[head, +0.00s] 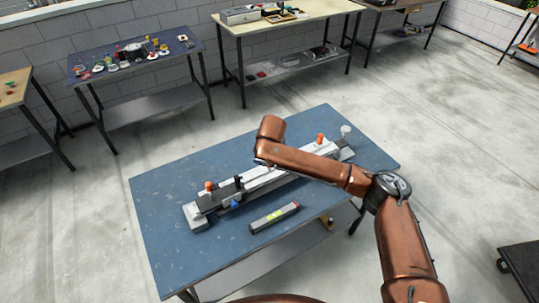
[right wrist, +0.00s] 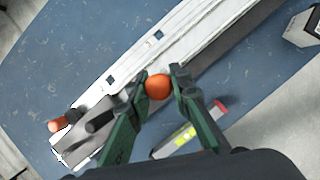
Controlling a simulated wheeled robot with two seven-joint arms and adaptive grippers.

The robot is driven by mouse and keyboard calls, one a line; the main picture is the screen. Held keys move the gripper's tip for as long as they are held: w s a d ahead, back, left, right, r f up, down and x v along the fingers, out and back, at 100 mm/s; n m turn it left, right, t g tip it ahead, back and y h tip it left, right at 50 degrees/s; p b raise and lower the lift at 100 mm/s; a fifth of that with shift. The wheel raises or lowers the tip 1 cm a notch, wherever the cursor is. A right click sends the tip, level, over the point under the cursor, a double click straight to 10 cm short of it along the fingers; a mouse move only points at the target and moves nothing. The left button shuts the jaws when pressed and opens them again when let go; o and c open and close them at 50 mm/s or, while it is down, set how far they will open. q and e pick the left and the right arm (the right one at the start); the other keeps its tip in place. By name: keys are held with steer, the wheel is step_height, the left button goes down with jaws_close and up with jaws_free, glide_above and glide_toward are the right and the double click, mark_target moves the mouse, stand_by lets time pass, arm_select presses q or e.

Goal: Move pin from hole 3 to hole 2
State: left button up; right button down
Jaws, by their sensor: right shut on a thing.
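The grip truck is a long grey and white device (head: 262,181) lying diagonally on the blue table. In the right wrist view, its pale rail (right wrist: 195,30) runs to the upper right. My right gripper (right wrist: 160,84) has its green fingers shut on the orange round-headed pin (right wrist: 158,88), over the truck's dark lower side. Whether the pin sits in a hole, and which one, I cannot tell. In the head view my arm hides this gripper and the held pin. Small dark slots show in the rail. My left gripper is not in view.
Other orange knobs stand near the truck's left end (head: 208,186) and far end (head: 320,138). A grey device with a yellow-green label (head: 273,217) lies in front of the truck. The blue table (head: 165,235) is clear at the left. Other workbenches stand along the wall.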

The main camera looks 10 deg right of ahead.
steer(key=s, duration=0.1)
steer(key=s+r, duration=0.2)
steer(key=s, duration=0.1)
steer(key=shift+a, duration=0.35)
step_height(320, 180, up, 8)
steer(key=p, duration=0.9)
glide_above(269, 169)
steer(key=s, duration=0.3)
steer(key=shift+a+f, duration=0.15)
steer(key=shift+f, duration=0.1)
